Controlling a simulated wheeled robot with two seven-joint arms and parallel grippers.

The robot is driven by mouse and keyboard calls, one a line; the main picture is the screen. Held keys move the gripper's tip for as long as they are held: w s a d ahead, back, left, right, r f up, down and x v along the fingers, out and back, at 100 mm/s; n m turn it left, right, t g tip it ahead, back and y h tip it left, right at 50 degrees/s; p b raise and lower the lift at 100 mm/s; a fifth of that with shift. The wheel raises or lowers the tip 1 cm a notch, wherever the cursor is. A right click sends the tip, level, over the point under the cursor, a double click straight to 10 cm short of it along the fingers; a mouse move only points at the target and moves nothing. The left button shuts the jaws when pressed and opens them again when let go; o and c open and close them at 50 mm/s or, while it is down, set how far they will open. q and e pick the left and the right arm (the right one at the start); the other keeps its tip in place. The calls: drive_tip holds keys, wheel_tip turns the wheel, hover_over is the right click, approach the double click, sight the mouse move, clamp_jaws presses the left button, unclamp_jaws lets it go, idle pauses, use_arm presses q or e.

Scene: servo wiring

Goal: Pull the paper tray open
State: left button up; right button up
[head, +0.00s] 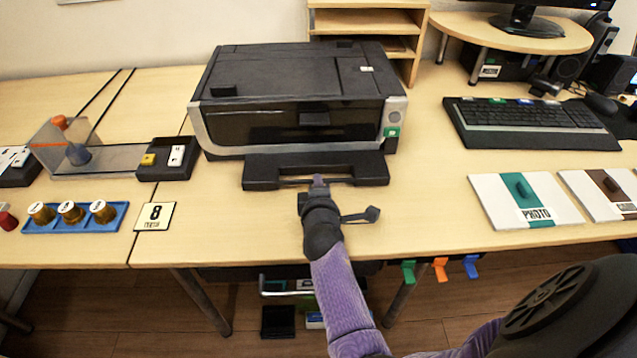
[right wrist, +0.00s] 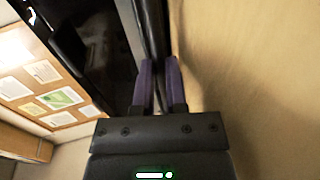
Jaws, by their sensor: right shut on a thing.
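The printer (head: 300,90) stands on the desk, dark with a grey front trim. Its paper tray (head: 265,171) sticks out at the front, low over the desk. My right gripper (head: 319,182) is at the middle of the tray's front edge, shut on the tray's handle. In the right wrist view the purple fingers of my right gripper (right wrist: 159,85) close around a dark bar, the tray's front part (right wrist: 152,30). The fingers hide part of the handle. My left gripper is not in view.
A keyboard (head: 530,125) and a PHOTO folder (head: 525,200) lie to the right. The desk in front of the tray is clear beside my arm.

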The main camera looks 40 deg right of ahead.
clamp_jaws()
idle(0.5)
idle(0.6)
